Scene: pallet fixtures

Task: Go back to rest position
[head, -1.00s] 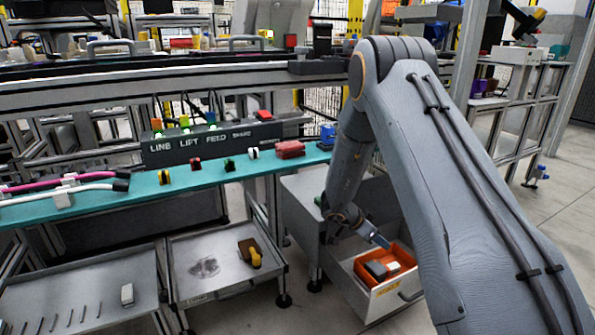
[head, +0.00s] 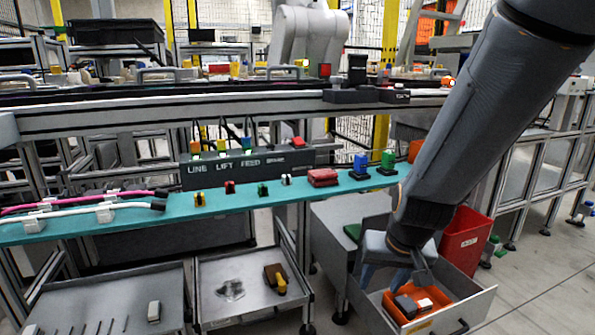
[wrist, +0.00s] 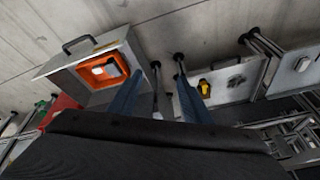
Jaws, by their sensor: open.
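My gripper (head: 394,272) is at the lower right of the head view, by the open grey drawer. In the wrist view its two blue fingers (wrist: 158,78) are spread apart with nothing between them. My arm reaches down to it from the upper right. The open drawer (head: 470,308) holds an orange bin (head: 440,291) with a dark item and a white item inside. The bin also shows in the wrist view (wrist: 120,64), left of the fingers and apart from them. My wrist hides part of the cabinet and drawer in the head view.
A red bin (head: 463,240) stands behind the drawer. Two metal trays, one of them (head: 215,300) holding a yellow-handled item, lie left of the cabinet. Open floor shows at right.

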